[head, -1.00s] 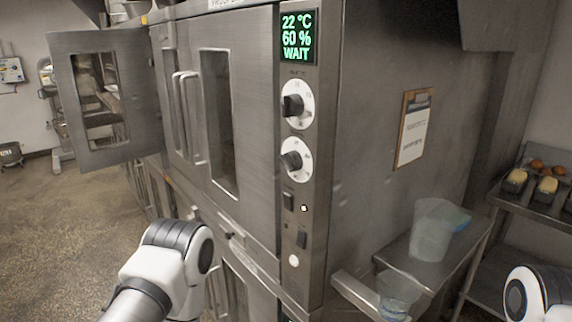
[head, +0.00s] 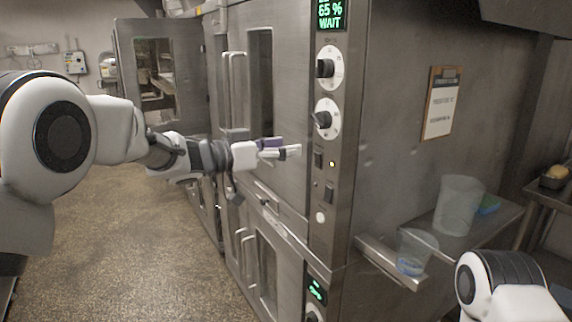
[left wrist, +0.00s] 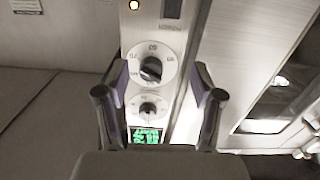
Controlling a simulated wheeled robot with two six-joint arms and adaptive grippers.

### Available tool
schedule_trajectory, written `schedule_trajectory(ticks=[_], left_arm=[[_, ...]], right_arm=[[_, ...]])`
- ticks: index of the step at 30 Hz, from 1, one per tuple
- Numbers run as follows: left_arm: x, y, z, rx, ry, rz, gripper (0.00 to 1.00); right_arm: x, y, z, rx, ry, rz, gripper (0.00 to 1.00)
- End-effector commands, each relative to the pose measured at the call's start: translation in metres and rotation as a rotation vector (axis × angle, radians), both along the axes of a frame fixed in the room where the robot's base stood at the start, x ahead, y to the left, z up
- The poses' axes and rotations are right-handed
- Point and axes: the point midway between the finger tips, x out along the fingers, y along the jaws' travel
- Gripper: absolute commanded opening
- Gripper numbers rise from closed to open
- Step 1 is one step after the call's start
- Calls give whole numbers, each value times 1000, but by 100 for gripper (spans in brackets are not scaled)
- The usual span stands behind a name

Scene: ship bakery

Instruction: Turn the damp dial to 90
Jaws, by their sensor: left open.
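The oven's control panel has two white dials with black knobs, an upper dial (head: 327,68) and a lower dial (head: 326,119). Their labels are too small to read in the head view. The display (head: 329,14) above them shows 65 % and WAIT, its top line cut off. My left gripper (head: 287,149) is open and empty, in front of the door, left of and slightly below the lower dial. In the left wrist view the panel appears upside down. There the lower dial (left wrist: 152,66) lies between the open fingers, apart from them, and the upper dial (left wrist: 148,108) is below it.
Door handles (head: 233,105) stand out left of the panel. An oven door (head: 160,80) hangs open further left. Switches (head: 328,193) sit below the dials. A clear jug (head: 459,205) and a smaller cup (head: 415,251) stand on the right. The floor at left is clear.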

Motion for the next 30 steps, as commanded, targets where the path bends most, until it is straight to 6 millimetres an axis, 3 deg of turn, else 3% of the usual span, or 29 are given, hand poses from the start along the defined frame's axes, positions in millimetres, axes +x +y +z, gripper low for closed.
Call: schedule_trajectory(ticks=[2, 5, 16, 26, 28, 30], left_arm=[[-11, -3, 33, 4, -65, -1, 67], [-14, -5, 50, 5, -90, -1, 67], [24, -56, 51, 5, -88, 1, 67], [31, -65, 49, 3, -87, 2, 67], [30, -65, 49, 3, -87, 2, 49], [30, -65, 49, 3, -87, 2, 25]], right_arm=[[0, 0, -10, 0, 0, 0, 34], [0, 0, -7, 0, 0, -1, 34], [0, 0, 9, 0, -1, 0, 34], [0, 0, 9, 0, -1, 0, 34], [0, 0, 9, 0, -1, 0, 34], [0, 0, 9, 0, 0, 0, 34]])
